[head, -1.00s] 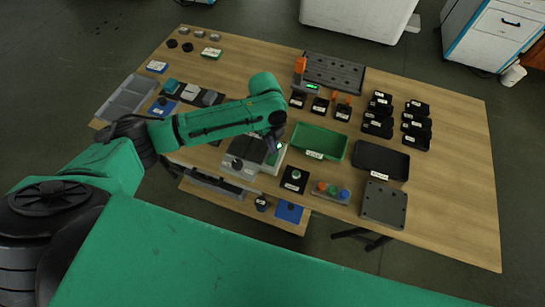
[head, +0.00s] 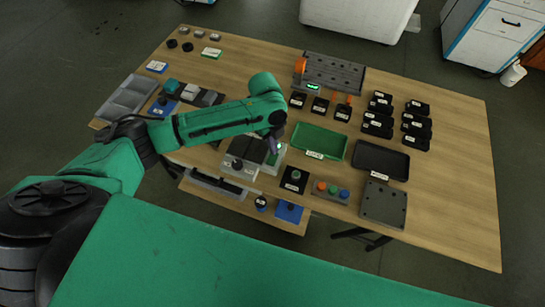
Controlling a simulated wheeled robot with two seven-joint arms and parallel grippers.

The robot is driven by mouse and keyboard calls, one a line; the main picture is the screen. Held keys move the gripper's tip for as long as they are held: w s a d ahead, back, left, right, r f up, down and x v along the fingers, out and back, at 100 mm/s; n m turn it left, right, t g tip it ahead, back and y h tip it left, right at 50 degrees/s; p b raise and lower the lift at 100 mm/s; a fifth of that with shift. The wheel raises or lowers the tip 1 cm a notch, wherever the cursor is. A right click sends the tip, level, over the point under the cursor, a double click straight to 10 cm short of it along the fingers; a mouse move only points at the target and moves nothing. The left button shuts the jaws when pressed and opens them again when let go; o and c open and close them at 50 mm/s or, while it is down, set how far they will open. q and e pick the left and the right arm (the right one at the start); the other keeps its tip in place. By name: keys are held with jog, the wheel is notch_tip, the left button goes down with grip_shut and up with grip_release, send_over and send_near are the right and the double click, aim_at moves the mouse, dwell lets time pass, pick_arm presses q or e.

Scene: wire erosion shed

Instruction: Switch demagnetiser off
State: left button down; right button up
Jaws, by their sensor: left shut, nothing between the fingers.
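The demagnetiser appears to be the light grey box (head: 238,166) with a dark top plate and a knob on its front, near the front edge of the table. A pale panel with a small green patch (head: 279,147) shows at its right side. My left gripper (head: 274,146) is shut and empty, pointing down over this right side beside the green patch. It partly hides the box there, and I cannot tell whether the fingertips touch it. The switch position is too small to read. My right gripper is out of view.
A green tray (head: 320,142) and a black tray (head: 381,160) lie to the right. A black box with a green button (head: 294,180) and a panel of coloured buttons (head: 332,191) stand close by. The table's right end is clear.

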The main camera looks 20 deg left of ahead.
pick_arm(q)
jog(key=shift+f+b, duration=0.55)
jog(key=shift+f, duration=0.4)
jog(key=shift+r, duration=0.1)
notch_tip(320, 180, up, 7)
jog(key=p, duration=0.7)
jog(key=shift+p, duration=0.35)
dwell(0.3)
